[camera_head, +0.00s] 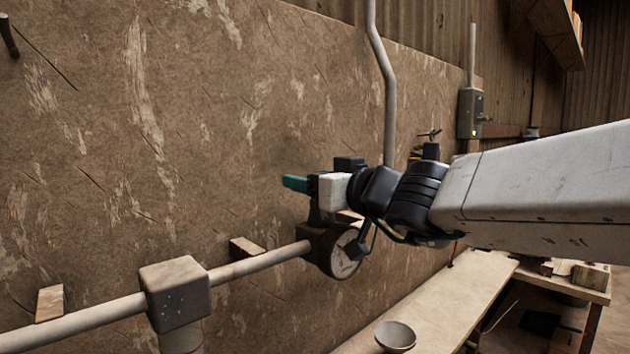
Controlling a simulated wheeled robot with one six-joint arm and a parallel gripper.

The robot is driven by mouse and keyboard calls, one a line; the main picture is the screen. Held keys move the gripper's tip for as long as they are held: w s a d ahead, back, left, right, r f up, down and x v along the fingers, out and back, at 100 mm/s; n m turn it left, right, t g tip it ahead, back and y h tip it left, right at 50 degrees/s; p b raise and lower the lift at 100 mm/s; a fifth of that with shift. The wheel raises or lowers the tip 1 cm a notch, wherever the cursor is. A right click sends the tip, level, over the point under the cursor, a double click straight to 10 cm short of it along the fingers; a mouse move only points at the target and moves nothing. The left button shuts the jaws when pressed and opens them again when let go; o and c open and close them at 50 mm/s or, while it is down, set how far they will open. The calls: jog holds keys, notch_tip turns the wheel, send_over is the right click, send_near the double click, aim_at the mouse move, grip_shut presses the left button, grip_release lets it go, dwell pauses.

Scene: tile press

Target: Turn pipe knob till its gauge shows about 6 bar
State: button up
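A round gauge with a pale face (347,254) sits at the right end of a pale pipe (262,263) along the wall. The face is seen at a steep angle and partly covered, so its reading is not legible. My gripper (318,186) is directly above the gauge and the pipe end, pointing left. A teal bar (295,184) sticks out at its tip; I cannot tell if it is part of the knob or of my gripper. The knob is not clearly visible. Whether the fingers are open, shut or touching anything is hidden.
A square pipe joint (175,292) stands at the lower left. A vertical pipe (388,110) runs up the wall behind my wrist. A small bowl (395,335) is on the bench (440,305) below. A grey box (469,113) hangs on the far wall.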

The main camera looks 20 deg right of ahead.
jog(key=shift+s, duration=0.1)
jog(key=v, duration=0.7)
jog(key=shift+s, duration=0.3)
